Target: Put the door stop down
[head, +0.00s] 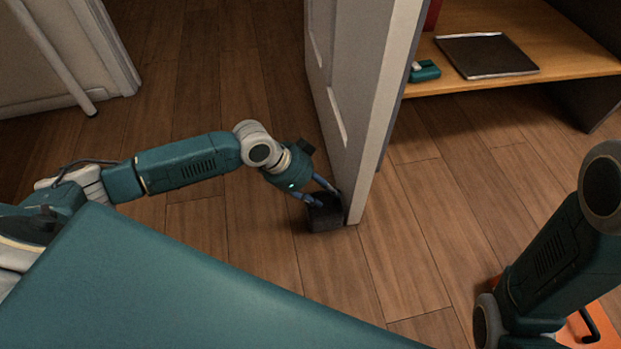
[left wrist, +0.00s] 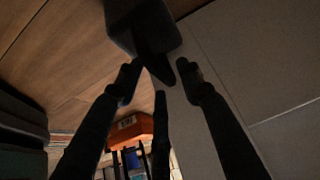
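The door stop (head: 325,214), a dark block, sits on the wooden floor against the lower edge of the pale door (head: 365,100). In the left wrist view the door stop (left wrist: 148,27) shows at the top, with a narrow dark part reaching down between my fingertips. My left gripper (head: 321,196) is low at the door stop; in the left wrist view its fingers (left wrist: 160,78) stand apart on either side of that narrow part, with gaps visible. My right arm comes in at the lower right, but its gripper is out of view.
A wooden shelf (head: 480,78) behind the door holds a dark tray (head: 487,55) and a small green object (head: 424,71). An orange case (head: 598,327) with a dark handle is partly hidden by my right arm.

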